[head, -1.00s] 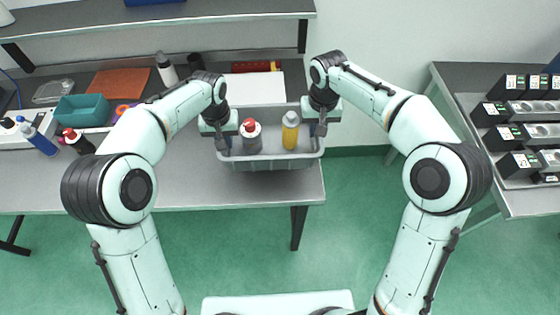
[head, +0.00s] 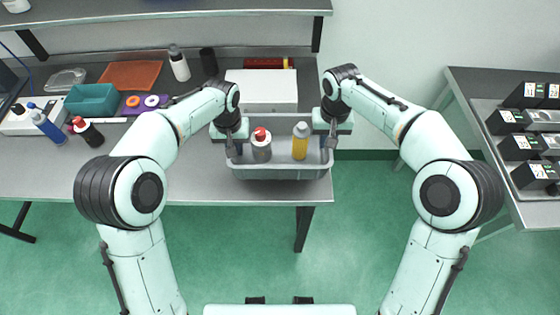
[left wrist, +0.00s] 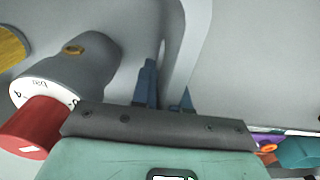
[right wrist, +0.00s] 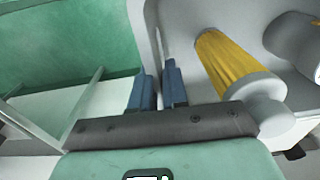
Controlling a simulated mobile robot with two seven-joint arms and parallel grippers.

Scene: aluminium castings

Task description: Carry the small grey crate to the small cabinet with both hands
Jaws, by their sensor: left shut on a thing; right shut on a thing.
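The small grey crate (head: 282,172) is at the right end of the grey table in the head view, near its front edge. My left gripper (head: 232,147) is shut on the crate's left wall. My right gripper (head: 332,140) is shut on its right wall. The wrist views show the blue fingers of the left (left wrist: 165,92) and right (right wrist: 158,88) grippers at the crate's rim. I cannot make out a small cabinet.
The grey table (head: 200,185) has a white box (head: 262,90) behind the crate. A teal tray (head: 92,100) and several bottles stand at its left. Another bench (head: 470,85) with black boxes is at the right. Green floor (head: 370,225) lies open between them.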

